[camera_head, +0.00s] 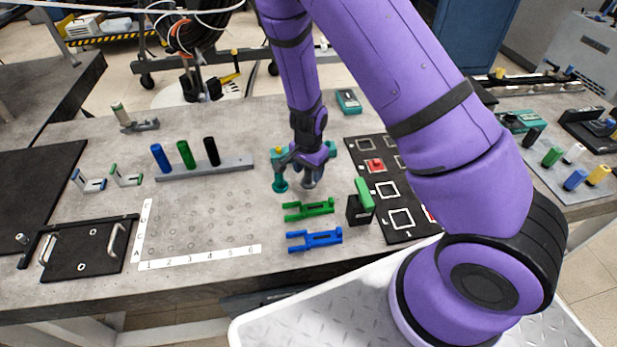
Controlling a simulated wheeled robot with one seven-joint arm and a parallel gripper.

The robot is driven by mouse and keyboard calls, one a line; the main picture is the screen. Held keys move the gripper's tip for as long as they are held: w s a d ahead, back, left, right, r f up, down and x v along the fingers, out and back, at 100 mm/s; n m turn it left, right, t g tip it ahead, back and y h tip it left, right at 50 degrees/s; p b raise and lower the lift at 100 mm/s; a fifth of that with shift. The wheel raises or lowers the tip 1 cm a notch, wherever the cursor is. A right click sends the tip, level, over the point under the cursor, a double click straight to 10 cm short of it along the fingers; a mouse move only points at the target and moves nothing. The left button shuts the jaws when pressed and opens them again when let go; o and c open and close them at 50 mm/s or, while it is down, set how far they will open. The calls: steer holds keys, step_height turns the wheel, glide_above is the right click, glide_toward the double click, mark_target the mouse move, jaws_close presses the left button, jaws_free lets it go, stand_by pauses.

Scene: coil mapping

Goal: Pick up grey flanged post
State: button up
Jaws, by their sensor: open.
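My gripper (304,168) points down over the middle of the table, with its jaws open. A small grey post with a round flange at its foot (309,184) stands right under the gripper and is partly hidden by it. I cannot tell whether the fingers touch it. A teal flanged post (280,185) stands just left of it, close to the left finger. Other teal parts (331,148) show behind the gripper, partly covered by it.
Green (308,210) and blue (314,239) forked parts lie in front. A black block with a green top (361,204) stands right, beside a black board with white squares (400,219). A grey rack (205,168) holds blue, green and black cylinders. Left of the gripper is a hole grid (200,222).

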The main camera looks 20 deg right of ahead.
steer(key=shift+f, duration=0.95)
jaws_close()
steer(key=shift+r, duration=0.1)
